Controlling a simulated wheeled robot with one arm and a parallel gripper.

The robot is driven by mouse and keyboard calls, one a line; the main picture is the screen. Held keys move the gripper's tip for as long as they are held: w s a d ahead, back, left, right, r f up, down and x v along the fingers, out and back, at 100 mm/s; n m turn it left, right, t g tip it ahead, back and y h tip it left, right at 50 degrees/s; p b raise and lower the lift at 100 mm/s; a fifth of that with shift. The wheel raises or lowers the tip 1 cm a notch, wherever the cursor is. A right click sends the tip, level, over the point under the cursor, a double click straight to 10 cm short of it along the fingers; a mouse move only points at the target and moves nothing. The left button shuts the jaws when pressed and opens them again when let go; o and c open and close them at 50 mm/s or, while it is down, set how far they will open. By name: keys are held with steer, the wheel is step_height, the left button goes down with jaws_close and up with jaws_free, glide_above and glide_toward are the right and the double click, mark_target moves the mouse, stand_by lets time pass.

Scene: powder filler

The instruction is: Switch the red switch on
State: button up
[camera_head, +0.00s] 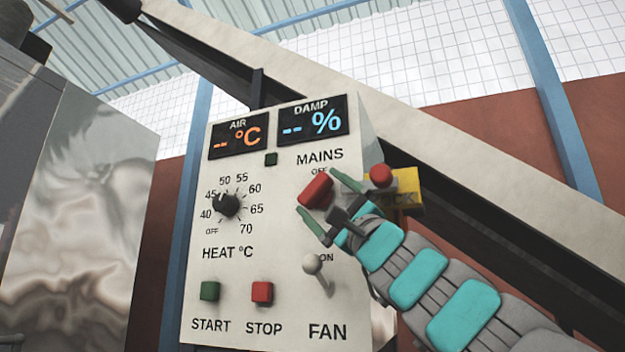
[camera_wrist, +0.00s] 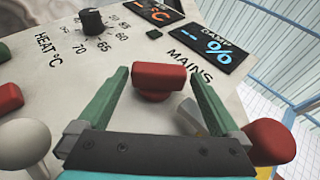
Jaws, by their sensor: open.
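The red switch (camera_head: 315,190) is a red handle on the white control panel (camera_head: 285,255), under the word MAINS. In the wrist view the red switch (camera_wrist: 159,77) lies between the green fingertips. My gripper (camera_head: 322,197) is open, one finger on each side of the switch. I cannot tell whether a finger touches it. It also shows in the wrist view (camera_wrist: 158,90).
Below are a white FAN lever (camera_head: 312,264), a green START button (camera_head: 210,291) and a red STOP button (camera_head: 262,292). A HEAT knob (camera_head: 228,204) is left. A red button on a yellow box (camera_head: 408,190) sits close right of my gripper. Both displays show dashes.

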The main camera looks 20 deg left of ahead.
mark_target(317, 194)
steer(key=shift+p+x, duration=1.05)
steer(key=shift+x, duration=1)
steer(key=shift+f, duration=0.1)
steer(key=shift+c, duration=0.4)
steer(key=c, duration=0.9)
steer(key=shift+a, duration=0.1)
steer(key=shift+f+b, duration=0.25)
steer(key=shift+b, duration=0.5)
steer(key=shift+w+m+t+b, duration=0.1)
steer(key=shift+m+t+b, duration=0.5)
steer(key=shift+b, duration=0.35)
steer(key=shift+r+m+t+b, duration=0.2)
steer(key=shift+m+t+b, duration=0.2)
steer(key=shift+t+b, duration=0.1)
